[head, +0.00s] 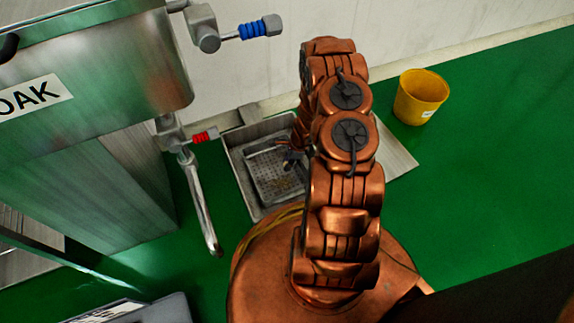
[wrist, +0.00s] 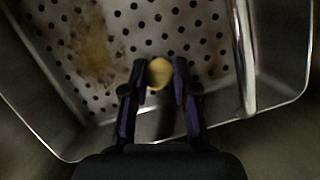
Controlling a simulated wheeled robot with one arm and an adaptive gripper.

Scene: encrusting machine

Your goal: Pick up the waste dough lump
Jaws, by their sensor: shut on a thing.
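The waste dough lump (wrist: 160,72) is a small round tan piece between the fingertips in the wrist view. My gripper (wrist: 159,76) is shut on it, with one dark finger on each side. In the wrist view they are over the perforated floor of a metal basin (wrist: 190,25). I cannot tell whether the lump touches that floor. In the head view my gripper (head: 292,163) is small and dark, reaching into the basin, and my arm hides part of it. The lump cannot be made out there.
A brown-yellow smear (wrist: 88,45) marks the basin floor. A metal bar (wrist: 244,55) runs along the basin's right side in the wrist view. A yellow bucket (head: 421,97) stands on the green floor at right. A red-handled tap pipe (head: 203,205) hangs left of the basin.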

